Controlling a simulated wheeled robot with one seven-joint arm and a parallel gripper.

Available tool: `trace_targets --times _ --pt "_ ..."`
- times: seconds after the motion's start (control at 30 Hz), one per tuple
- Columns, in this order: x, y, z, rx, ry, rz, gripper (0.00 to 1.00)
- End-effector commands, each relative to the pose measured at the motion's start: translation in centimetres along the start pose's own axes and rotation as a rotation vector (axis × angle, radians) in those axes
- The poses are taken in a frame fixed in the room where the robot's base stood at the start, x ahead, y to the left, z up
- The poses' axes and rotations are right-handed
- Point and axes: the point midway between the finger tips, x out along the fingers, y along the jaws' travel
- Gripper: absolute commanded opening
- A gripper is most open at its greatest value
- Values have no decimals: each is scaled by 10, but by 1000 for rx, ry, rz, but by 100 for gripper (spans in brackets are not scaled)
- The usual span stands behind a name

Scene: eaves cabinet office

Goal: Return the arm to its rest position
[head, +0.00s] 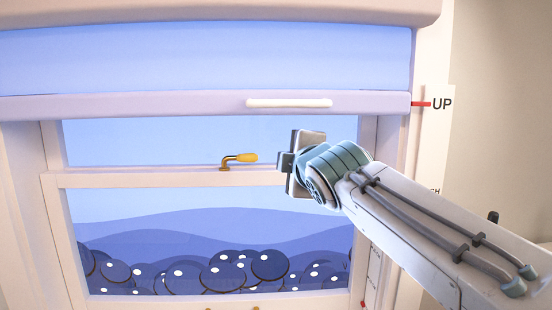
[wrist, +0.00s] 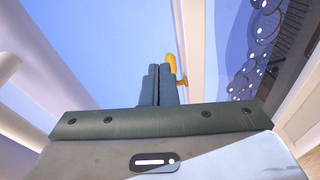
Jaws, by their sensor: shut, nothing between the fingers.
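My gripper (head: 283,163) is at the end of my raised arm, in front of the window at the middle of the head view. In the wrist view my gripper's fingers (wrist: 159,84) are together with nothing between them. A yellow window handle (head: 240,158) on a brass mount sits on the window's middle rail, left of my gripper in the head view. The yellow handle also shows behind the fingertips in the wrist view (wrist: 171,63). In the head view a gap shows between handle and gripper; I cannot tell the depth between them.
A lilac sash rail (head: 150,106) with a white bar handle (head: 290,103) crosses above my gripper. A red pointer (head: 421,104) lies beside an "UP" label (head: 442,104) on the right. The window frame's right post (head: 398,150) stands behind my arm. Blank wall is at far right.

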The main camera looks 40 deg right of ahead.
Motion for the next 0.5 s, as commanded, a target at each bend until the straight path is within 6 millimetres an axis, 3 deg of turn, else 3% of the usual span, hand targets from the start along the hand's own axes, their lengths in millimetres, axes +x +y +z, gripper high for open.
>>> trace_targets --times 0.33,0.43,0.5 --pt "-1 -6 -11 14 23 -17 0" --pt "-1 -33 -25 97 26 -91 0" --pt "-5 -67 -41 205 16 -186 0"
